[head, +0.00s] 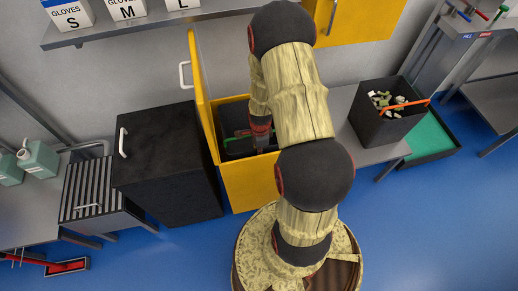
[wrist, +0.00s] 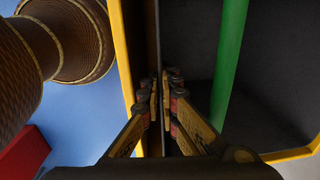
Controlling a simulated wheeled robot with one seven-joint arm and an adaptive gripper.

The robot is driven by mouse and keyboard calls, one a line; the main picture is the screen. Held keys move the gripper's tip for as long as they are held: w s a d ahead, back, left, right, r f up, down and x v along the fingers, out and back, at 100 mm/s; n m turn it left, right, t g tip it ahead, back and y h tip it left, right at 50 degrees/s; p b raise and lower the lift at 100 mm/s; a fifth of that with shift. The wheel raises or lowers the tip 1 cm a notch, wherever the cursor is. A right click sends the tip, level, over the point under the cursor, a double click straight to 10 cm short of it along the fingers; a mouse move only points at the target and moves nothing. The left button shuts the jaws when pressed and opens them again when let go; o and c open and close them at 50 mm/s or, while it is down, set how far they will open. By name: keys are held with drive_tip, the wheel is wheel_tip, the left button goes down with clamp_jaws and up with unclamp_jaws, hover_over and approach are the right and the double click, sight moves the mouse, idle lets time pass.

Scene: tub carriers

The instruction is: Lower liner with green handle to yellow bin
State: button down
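The yellow bin (head: 247,183) stands in the middle with its yellow lid (head: 203,95) swung up at its left. The dark liner (head: 236,151) with its green handle (head: 231,140) sits inside the bin's opening, partly hidden by my arm. In the wrist view, the green handle (wrist: 229,60) runs across the dark inside of the liner (wrist: 275,70), beside the yellow rim (wrist: 124,60). My gripper (wrist: 161,92) has its fingers close together on either side of the liner's thin dark wall, apart from the handle. Its fingertips are hard to see in the head view (head: 262,146).
A black cabinet (head: 170,165) stands left of the bin. A black tub (head: 382,127) with an orange handle and light scraps sits on the bench at the right. Glove boxes stand on the shelf (head: 150,24) above. Blue floor (head: 190,262) is open in front.

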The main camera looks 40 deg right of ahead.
drive_tip(key=shift+f+b, duration=1.6)
drive_tip(key=shift+f, duration=1)
drive_tip(key=c, duration=2)
unclamp_jaws()
drive_tip(key=shift+s+f, duration=0.1)
drive_tip(key=shift+s, duration=0.05)
drive_tip(key=shift+o, duration=0.2)
drive_tip(key=shift+s+a+f, duration=0.2)
drive_tip(key=shift+s+a, duration=0.05)
drive_tip(key=r+p, duration=0.4)
drive_tip(key=r, duration=0.1)
drive_tip(key=r+p, duration=0.4)
drive_tip(key=r, duration=0.2)
drive_tip(key=r+p, duration=0.4)
drive_tip(key=r, duration=0.1)
drive_tip(key=shift+w+d+r, duration=0.25)
drive_tip(key=shift+w+r, duration=0.1)
drive_tip(key=shift+w, duration=0.05)
